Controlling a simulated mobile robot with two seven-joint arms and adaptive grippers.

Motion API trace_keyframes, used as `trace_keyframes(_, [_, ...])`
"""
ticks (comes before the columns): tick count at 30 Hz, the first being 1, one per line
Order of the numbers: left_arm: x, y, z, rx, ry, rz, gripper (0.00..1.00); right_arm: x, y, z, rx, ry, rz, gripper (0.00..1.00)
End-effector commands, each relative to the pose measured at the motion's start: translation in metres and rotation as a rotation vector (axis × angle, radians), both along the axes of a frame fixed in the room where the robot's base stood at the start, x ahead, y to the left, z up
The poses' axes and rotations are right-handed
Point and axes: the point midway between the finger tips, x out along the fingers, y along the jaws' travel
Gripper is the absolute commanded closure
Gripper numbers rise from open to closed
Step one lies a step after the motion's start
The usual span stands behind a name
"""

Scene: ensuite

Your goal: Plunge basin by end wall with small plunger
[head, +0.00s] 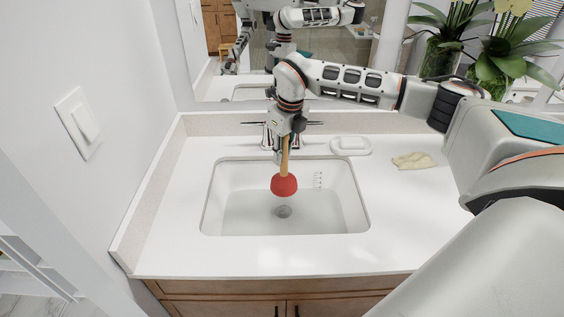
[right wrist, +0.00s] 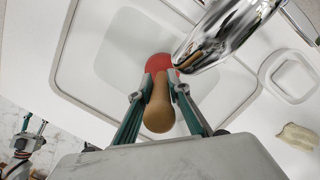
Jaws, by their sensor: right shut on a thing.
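The small plunger has a red rubber cup (head: 284,186) and a wooden handle (right wrist: 158,115). My right gripper (head: 285,137) is shut on the handle, and the fingers (right wrist: 157,90) show on both sides of it in the right wrist view. The plunger hangs upright, cup down, over the white basin (head: 232,195). The cup appears above the drain (head: 283,212), apart from it, behind it in the picture. Cloudy-looking water seems to cover the basin floor.
A chrome faucet (head: 267,137) stands behind the basin, close to my right gripper. A soap dish (head: 350,146) and a beige cloth (head: 414,161) lie to the right on the white counter (head: 165,215). A grey wall with a switch (head: 84,122) bounds the left.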

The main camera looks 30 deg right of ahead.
Motion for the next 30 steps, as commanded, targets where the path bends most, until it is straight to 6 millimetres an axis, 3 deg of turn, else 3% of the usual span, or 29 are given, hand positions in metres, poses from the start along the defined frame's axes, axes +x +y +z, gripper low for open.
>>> trace_keyframes(21, [0.002,0.000,0.003,-0.001,-0.006,0.000,0.60,0.001,0.000,0.078,0.001,-0.003,0.001,1.00])
trace_keyframes(30, [0.002,0.000,0.003,-0.001,-0.006,0.000,0.60,0.000,0.000,0.084,0.000,-0.001,0.001,1.00])
